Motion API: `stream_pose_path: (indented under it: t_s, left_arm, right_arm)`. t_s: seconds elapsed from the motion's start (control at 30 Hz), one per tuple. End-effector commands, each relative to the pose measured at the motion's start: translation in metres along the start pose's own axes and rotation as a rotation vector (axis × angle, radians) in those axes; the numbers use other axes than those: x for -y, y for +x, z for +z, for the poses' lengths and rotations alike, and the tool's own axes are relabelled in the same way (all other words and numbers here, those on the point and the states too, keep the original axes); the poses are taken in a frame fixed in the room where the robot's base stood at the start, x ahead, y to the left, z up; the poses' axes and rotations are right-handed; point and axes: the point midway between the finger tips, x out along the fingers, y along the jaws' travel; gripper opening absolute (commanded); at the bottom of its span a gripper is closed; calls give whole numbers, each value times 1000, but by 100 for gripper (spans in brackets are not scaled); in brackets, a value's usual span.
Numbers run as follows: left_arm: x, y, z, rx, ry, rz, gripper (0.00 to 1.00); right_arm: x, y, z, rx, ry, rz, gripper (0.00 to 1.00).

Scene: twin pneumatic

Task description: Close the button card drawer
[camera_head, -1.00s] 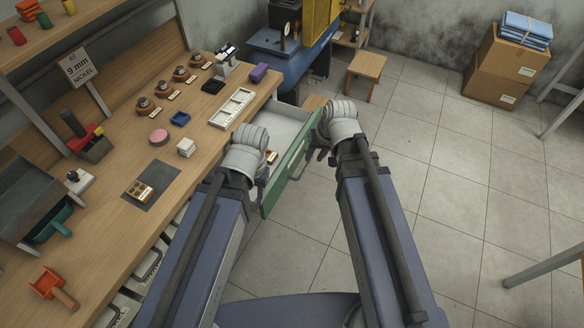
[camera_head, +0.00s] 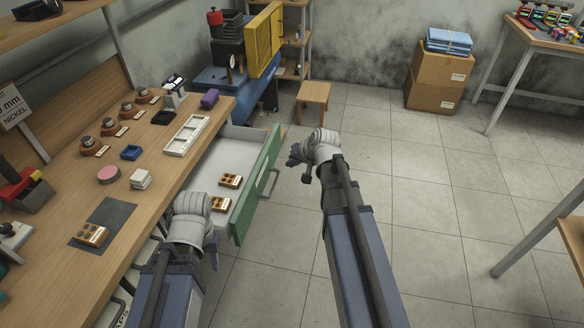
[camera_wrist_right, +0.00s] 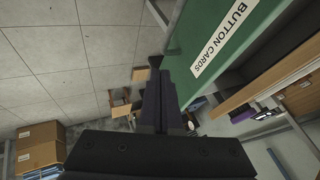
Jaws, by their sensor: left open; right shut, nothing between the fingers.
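The button card drawer (camera_head: 226,157) stands pulled out from the workbench, its green front (camera_head: 257,182) facing right. A metal handle (camera_head: 271,183) is on that front. In the right wrist view the green front (camera_wrist_right: 218,45) bears a "BUTTON CARDS" label (camera_wrist_right: 222,37). Two button cards, one further back (camera_head: 229,181) and one nearer (camera_head: 220,205), lie inside. My right gripper (camera_head: 299,164) is shut and empty, to the right of the green front and apart from the handle. My left gripper (camera_head: 212,250) is open, by the drawer's near end; its fingers are partly hidden by the wrist.
The workbench (camera_head: 150,190) holds a white tray (camera_head: 186,135), a blue bin (camera_head: 131,152), white blocks (camera_head: 140,179) and a button card (camera_head: 90,234) on a dark mat. A stool (camera_head: 313,97) and boxes (camera_head: 437,80) stand behind. The floor right of the drawer is clear.

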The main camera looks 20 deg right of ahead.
Motion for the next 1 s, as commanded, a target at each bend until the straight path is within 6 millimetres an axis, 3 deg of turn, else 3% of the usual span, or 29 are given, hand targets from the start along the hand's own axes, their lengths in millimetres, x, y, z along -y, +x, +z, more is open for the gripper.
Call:
stream_pose_path:
  t_s: [0.03, 0.33, 0.6, 1.0]
  left_arm:
    - [-2, 15, -1, 0, 0, 0, 45]
    - [-5, 54, -3, 0, 0, 0, 45]
    - [-4, 47, -3, 0, 0, 0, 45]
    - [-4, 47, -3, 0, 0, 0, 45]
  right_arm:
    - [-3, 17, 1, 0, -1, 0, 0]
    - [-2, 66, 1, 0, -1, 0, 0]
    - [30, 75, 0, 1, -2, 0, 0]
    - [35, 78, 0, 0, 0, 1, 0]
